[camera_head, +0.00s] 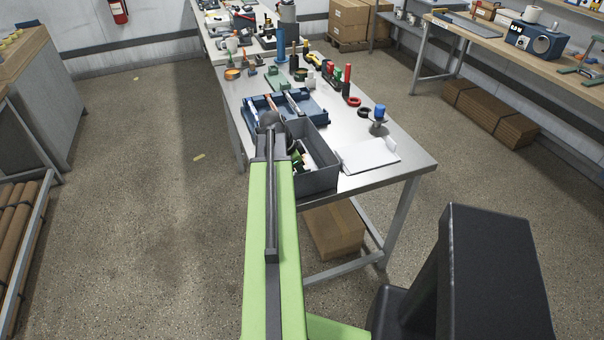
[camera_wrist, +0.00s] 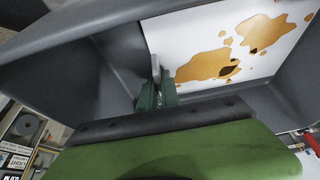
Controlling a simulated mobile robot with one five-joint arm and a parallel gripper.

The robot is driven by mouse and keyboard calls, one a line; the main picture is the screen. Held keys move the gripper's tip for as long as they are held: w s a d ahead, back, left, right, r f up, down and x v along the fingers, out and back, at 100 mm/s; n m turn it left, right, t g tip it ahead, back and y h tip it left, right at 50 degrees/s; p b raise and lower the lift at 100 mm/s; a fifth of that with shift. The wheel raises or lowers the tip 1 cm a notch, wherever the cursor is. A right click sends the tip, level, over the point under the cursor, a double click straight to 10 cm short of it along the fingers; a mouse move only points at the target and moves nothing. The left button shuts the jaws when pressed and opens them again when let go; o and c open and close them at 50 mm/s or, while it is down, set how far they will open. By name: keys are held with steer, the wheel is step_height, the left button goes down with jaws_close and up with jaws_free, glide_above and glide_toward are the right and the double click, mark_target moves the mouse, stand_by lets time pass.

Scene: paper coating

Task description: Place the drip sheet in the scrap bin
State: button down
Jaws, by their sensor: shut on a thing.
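The drip sheet (camera_wrist: 225,45) is white with brown-orange stains and shows in the wrist view, inside the walls of the dark grey scrap bin (camera_wrist: 70,60). My gripper (camera_wrist: 160,72) reaches into the bin and is shut on the sheet's left edge. Whether the sheet touches the bin floor is hard to tell. In the head view the bin (camera_head: 318,181) stands on the near end of the metal table, left of a white paper stack. My arm hides part of the bin and most of the gripper there.
The white paper stack (camera_head: 368,156) lies on the metal table (camera_head: 405,160) right of the bin. A blue tray (camera_head: 318,108) with tools sits behind the bin. Bottles, tapes and a blue-topped stand (camera_head: 379,115) crowd the far part. Open floor lies left of the table.

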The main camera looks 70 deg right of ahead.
steer(key=c, duration=1.6)
jaws_free()
steer(key=shift+f, duration=0.1)
steer(key=shift+o, duration=0.2)
steer(key=shift+r+p, duration=0.5)
steer(key=p+v, duration=1)
steer(key=v, duration=0.1)
steer(key=shift+w+a, duration=0.2)
steer(key=shift+r, duration=0.1)
